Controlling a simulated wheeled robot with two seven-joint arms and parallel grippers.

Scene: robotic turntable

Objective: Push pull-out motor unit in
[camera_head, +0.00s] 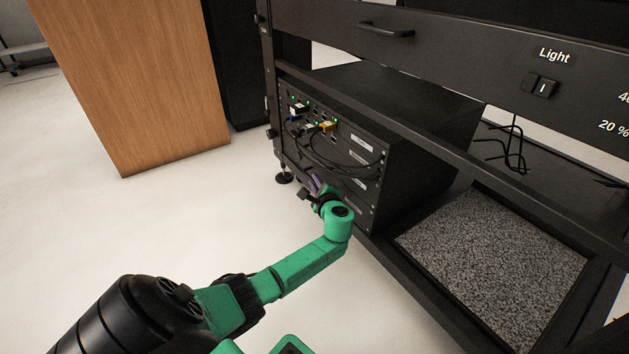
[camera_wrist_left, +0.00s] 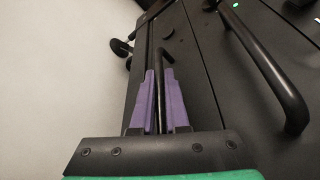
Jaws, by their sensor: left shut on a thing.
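The motor unit (camera_head: 430,110) appears to be the black box in the lower bay of the black rack, though I cannot be sure which part is meant. Its front carries ports, cables and white labels. My left gripper (camera_head: 316,186) is at the lower part of this front. In the left wrist view its purple fingers (camera_wrist_left: 159,85) are shut on a thin black bar handle (camera_wrist_left: 159,62) on a black panel. The arm hides part of the handle in the head view. My right gripper is not in view.
A second, thicker black handle (camera_wrist_left: 268,75) stands to the right in the wrist view. Above the unit is a drawer front with a handle (camera_head: 386,30) and a light switch (camera_head: 541,87). A wooden cabinet (camera_head: 130,75) stands at left. The pale floor (camera_head: 190,210) is clear.

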